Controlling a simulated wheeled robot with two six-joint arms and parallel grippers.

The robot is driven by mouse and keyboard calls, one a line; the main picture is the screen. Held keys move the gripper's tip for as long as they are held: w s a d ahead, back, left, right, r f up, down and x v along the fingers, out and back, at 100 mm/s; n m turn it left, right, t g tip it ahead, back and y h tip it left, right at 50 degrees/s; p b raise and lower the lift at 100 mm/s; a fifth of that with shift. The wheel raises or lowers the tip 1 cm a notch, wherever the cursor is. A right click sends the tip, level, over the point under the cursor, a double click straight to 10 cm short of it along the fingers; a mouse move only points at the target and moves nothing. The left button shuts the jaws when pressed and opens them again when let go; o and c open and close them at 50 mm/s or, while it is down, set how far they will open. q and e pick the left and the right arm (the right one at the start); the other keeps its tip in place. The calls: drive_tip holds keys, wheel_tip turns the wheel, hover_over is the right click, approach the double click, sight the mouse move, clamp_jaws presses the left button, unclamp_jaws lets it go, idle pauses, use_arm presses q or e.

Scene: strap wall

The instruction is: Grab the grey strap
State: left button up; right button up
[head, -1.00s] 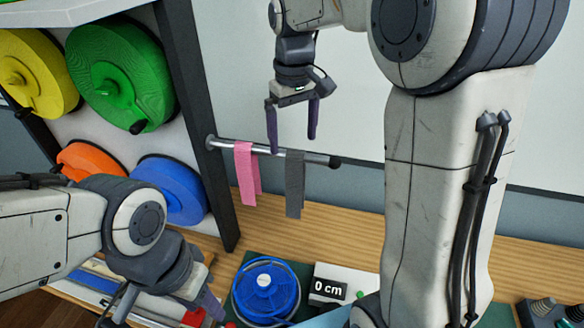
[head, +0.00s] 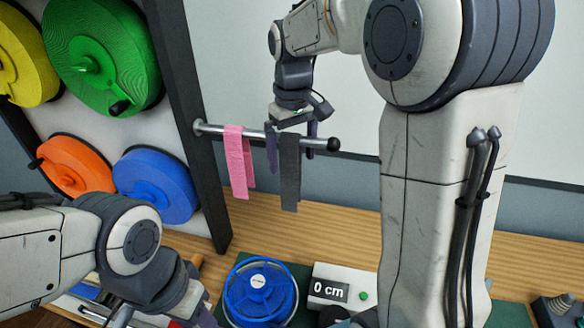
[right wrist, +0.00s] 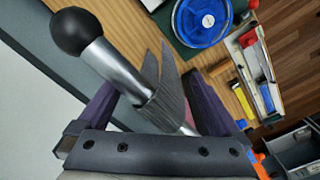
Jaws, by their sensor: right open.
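The grey strap (head: 290,178) hangs folded over a metal rod (head: 215,129), near the rod's black-capped free end. My right gripper (head: 291,150) is open, with one purple finger on each side of the grey strap. In the right wrist view, the strap (right wrist: 168,95) and the rod (right wrist: 112,68) lie between the spread fingers (right wrist: 155,108); I see gaps beside the strap. A pink strap (head: 237,165) hangs on the same rod, left of the gripper. My left gripper (head: 165,312) is at the bottom left, partly cut off, away from the straps.
Yellow, green, orange (head: 73,166) and blue reels (head: 156,186) are on a panel at left, beside a dark post (head: 185,110). Below the rod, a blue spool (head: 260,291) and a "0 cm" display (head: 330,290) stand on the wooden bench (head: 300,228). Pale wall lies behind.

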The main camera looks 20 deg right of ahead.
drive_tip(key=shift+f+b, duration=0.9)
drive_tip(key=shift+f, duration=0.6)
drive_tip(key=c, duration=1.1)
